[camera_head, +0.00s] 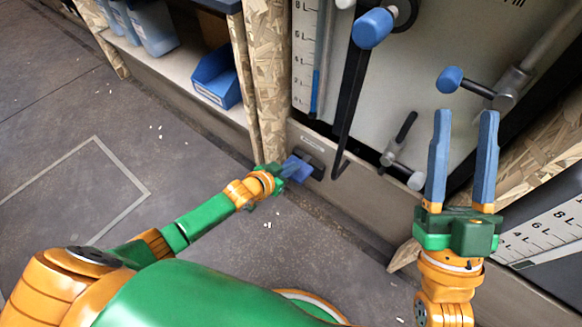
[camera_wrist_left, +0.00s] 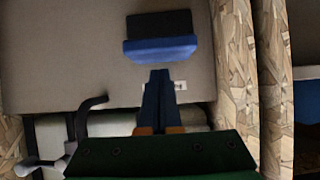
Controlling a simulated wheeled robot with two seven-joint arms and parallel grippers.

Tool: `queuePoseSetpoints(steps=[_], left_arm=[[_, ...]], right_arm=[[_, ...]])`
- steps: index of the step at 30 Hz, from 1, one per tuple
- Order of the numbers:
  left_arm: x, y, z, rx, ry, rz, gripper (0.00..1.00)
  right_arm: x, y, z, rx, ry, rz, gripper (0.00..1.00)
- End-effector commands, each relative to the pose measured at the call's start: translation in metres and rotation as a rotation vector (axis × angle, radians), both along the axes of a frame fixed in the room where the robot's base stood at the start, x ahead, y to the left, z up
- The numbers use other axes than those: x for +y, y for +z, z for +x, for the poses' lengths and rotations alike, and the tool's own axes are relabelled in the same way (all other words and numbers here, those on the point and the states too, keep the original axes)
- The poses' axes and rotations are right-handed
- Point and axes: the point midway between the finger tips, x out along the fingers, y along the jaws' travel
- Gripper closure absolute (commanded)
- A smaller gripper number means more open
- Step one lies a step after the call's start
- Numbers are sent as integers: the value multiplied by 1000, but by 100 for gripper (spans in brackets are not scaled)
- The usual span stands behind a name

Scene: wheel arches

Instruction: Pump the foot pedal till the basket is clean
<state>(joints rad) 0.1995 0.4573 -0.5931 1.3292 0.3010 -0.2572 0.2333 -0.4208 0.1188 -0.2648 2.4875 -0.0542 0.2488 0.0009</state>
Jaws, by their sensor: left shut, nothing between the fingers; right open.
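The foot pedal (camera_head: 301,169) is a blue pad on a black mount, low on the grey front panel. In the left wrist view the pedal (camera_wrist_left: 160,48) is just beyond my fingertips. My left gripper (camera_head: 285,170) is shut and empty, its fingers pointing at the blue pad; it also shows in the left wrist view (camera_wrist_left: 160,72). I cannot tell whether the tips touch the pad. My right gripper (camera_head: 465,115) is open and empty, raised in front of the machine at the right. I cannot make out a basket.
A black lever with a blue knob (camera_head: 372,27) hangs above the pedal. Another blue-knobbed handle (camera_head: 449,79) is near my right gripper. A chipboard post (camera_head: 265,80) and a shelf with a blue bin (camera_head: 217,77) are at the left. The floor (camera_head: 150,150) at left is mostly clear.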

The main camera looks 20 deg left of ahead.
Motion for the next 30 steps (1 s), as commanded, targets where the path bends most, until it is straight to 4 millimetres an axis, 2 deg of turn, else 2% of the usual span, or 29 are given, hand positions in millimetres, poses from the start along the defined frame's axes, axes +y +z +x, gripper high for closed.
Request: queuePoseSetpoints(steps=[21, 26, 30], left_arm=[[0, -47, 0, 2, -1, 1, 100], [0, -37, -1, 3, -1, 2, 100], [0, -16, -1, 3, -1, 2, 100]], right_arm=[[0, -41, 0, 2, 0, -1, 50], [0, -29, 0, 2, 0, -1, 50], [0, -8, 0, 2, 0, -1, 50]])
